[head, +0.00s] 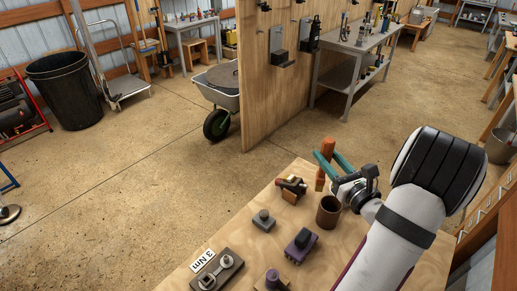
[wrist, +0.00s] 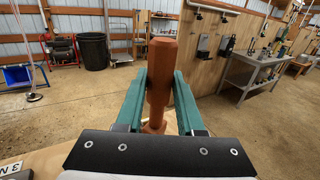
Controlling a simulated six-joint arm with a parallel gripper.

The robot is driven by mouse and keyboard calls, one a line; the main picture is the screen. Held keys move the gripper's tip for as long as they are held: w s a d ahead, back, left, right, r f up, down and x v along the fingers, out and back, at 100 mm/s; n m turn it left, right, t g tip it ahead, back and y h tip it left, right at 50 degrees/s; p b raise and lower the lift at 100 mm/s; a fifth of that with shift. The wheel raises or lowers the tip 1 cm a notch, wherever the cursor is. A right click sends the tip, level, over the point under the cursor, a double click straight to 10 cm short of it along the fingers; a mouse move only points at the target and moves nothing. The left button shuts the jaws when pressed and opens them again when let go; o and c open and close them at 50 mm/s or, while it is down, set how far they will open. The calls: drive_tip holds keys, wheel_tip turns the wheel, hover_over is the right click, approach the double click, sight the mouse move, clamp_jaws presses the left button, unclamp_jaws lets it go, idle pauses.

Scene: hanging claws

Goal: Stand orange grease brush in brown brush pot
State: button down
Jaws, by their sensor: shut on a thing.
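The orange grease brush (head: 327,148) is held roughly upright between the teal fingers of my gripper (head: 322,160). In the wrist view the brush (wrist: 160,75) stands between both fingers of my gripper (wrist: 160,90), its thick end up. My gripper is shut on it. In the head view its lower end shows just above and slightly left of the brown brush pot (head: 328,213). The pot stands upright on the wooden table, its dark opening facing up. The brush appears outside the pot. The pot is not seen in the wrist view.
On the table (head: 222,240) a block with orange and black parts (head: 291,188) lies left of the pot. A grey block (head: 263,220), a purple block (head: 299,244) and a "3 Nm" plate (head: 217,268) sit nearer the front. A wooden partition (head: 270,75) stands beyond the table.

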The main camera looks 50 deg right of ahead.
drive_tip(key=shift+m+g+h, duration=0.6)
drive_tip(key=shift+m+h, duration=0.1)
drive_tip(key=shift+h, duration=0.2)
drive_tip(key=s, duration=0.1)
drive_tip(key=s+d, duration=0.1)
drive_tip(key=s+d+f, duration=0.1)
drive_tip(key=s, duration=0.1)
drive_tip(key=shift+s, duration=0.1)
wheel_tip(320, 180, down, 12)
drive_tip(key=shift+r, duration=0.1)
drive_tip(key=shift+c, duration=1)
unclamp_jaws()
